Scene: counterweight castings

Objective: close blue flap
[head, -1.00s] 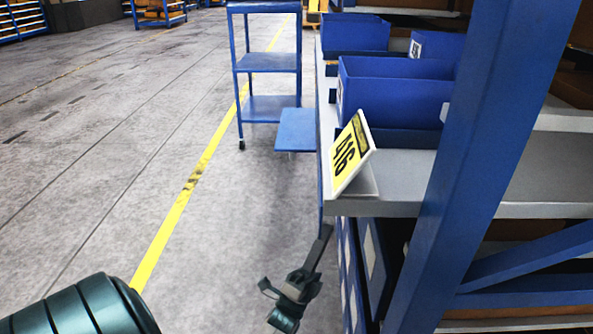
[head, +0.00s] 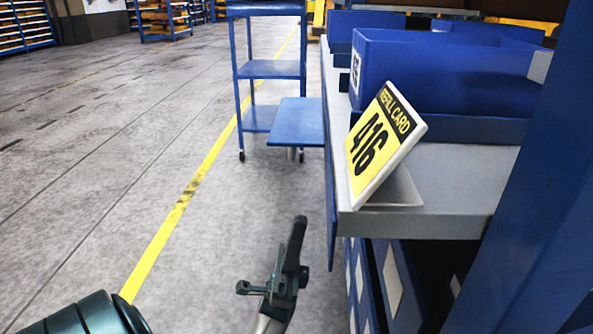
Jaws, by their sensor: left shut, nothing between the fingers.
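A flat blue panel (head: 297,122) juts out level from the left side of the shelf unit, near the blue cart. A thin blue panel (head: 331,190), seen almost edge-on, hangs along the shelf's near left edge. I cannot tell for sure which of the two is the blue flap. My left gripper (head: 299,224) is low in the picture, left of the shelf and nearer to me than the level panel. Its dark fingers are together and empty. It appears apart from both panels. My right gripper is out of view.
A yellow refill card marked 416 (head: 383,143) stands on the grey shelf (head: 460,185), before blue bins (head: 440,75). A blue cart (head: 268,68) stands beyond the level panel. A blue upright (head: 530,190) blocks the right. The floor (head: 110,180) at left is clear.

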